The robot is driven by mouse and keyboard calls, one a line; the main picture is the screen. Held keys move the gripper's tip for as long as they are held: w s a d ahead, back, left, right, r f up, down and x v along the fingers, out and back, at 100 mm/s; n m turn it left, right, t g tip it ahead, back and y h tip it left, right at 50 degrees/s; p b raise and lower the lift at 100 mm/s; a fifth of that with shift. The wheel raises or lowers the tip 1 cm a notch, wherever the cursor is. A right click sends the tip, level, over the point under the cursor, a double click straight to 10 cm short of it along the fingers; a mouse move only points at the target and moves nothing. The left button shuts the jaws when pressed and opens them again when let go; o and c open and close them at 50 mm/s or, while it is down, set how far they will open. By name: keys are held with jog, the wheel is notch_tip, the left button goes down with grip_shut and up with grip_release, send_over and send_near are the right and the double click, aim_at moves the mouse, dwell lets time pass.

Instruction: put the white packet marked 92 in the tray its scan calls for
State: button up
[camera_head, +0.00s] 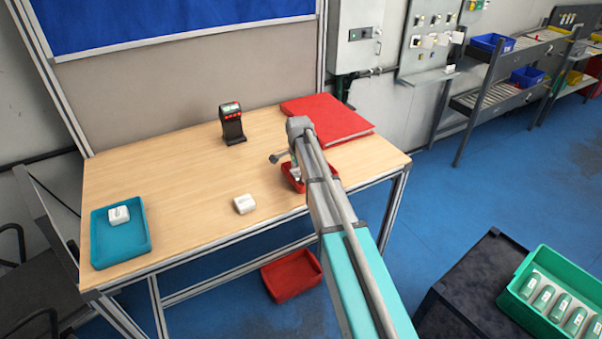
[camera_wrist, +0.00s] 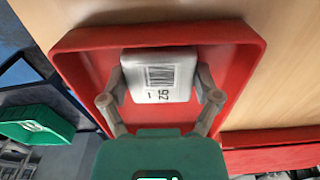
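The white packet marked 92 (camera_wrist: 160,72) shows in the wrist view with its barcode facing the camera and its number upside down. It is within the outline of the red tray (camera_wrist: 85,42), and I cannot tell whether it touches the floor of the tray. My gripper (camera_wrist: 160,88) has one finger against each side of the packet. In the head view the red tray (camera_head: 299,186) is at the table's front right, partly hidden by my arm, which also hides the packet. The scanner (camera_head: 232,124) stands at the back of the table with a lit green screen.
A teal tray (camera_head: 140,217) with a white packet (camera_head: 119,215) is at the table's left. Another white packet (camera_head: 244,204) lies near the front edge. A red folder (camera_head: 328,117) lies at the back right. A red bin (camera_head: 291,274) is below the table.

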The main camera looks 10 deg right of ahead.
aim_at(299, 172)
jog(key=shift+o, duration=0.8)
jog(key=shift+r, duration=0.2)
notch_tip(299, 172, up, 12)
jog(key=p, duration=1.2)
dwell(0.4)
jog(key=s+d+n, duration=0.1)
jog(key=s+n, duration=1.3)
jog(key=s, duration=1.5)
jog(key=shift+s, duration=0.2)
